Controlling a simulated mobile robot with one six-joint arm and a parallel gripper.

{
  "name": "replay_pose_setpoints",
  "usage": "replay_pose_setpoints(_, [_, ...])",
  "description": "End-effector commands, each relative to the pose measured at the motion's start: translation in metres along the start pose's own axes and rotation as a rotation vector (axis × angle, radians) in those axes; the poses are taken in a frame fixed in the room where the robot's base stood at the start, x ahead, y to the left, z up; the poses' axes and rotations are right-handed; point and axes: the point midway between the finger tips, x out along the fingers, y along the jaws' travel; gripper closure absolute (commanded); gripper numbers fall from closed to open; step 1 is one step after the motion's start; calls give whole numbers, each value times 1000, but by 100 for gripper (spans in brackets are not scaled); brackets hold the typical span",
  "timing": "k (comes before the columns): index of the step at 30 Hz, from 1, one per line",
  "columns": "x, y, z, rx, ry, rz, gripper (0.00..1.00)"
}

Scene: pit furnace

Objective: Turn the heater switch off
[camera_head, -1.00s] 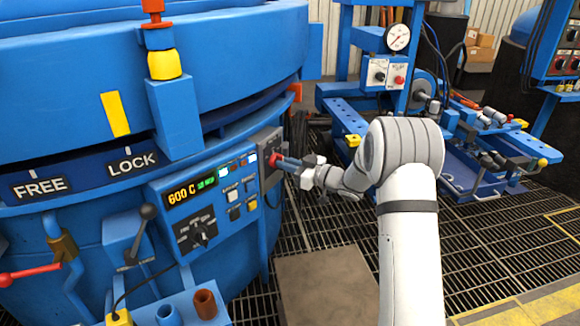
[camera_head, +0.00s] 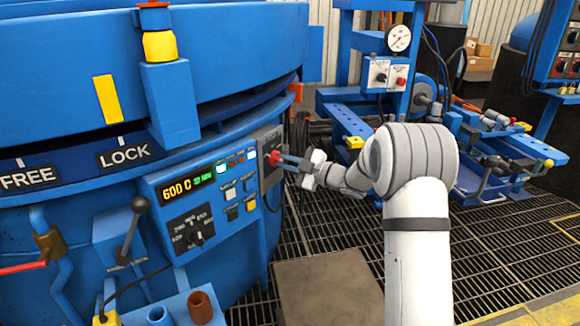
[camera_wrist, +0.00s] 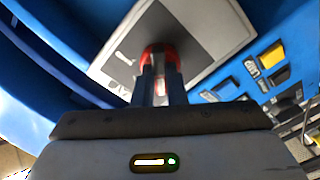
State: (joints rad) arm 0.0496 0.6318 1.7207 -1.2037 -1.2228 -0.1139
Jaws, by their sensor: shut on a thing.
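The heater switch (camera_head: 272,158) is a red knob on a dark square in a grey plate (camera_head: 268,143), at the right end of the furnace's control panel. My gripper (camera_head: 281,159) reaches it from the right and its jaws are shut on the red knob. In the wrist view the red switch (camera_wrist: 160,52) sits between the two fingertips of my gripper (camera_wrist: 160,72), in front of the dark square. The fingers hide part of the knob, and I cannot read its lettering or setting.
The control panel (camera_head: 165,200) has a lit 600 C display (camera_head: 185,186), a black dial (camera_head: 195,236) and several small buttons. A lever with a black ball (camera_head: 139,205) stands left of it. A blue bench (camera_head: 350,122) with a gauge stands behind my arm. Grating covers the floor.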

Motion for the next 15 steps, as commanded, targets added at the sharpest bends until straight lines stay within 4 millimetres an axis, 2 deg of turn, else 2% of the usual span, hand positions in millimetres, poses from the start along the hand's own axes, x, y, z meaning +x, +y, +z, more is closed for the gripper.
replay_pose_setpoints(15, [-1, 4, 2, -53, -8, 9, 100])
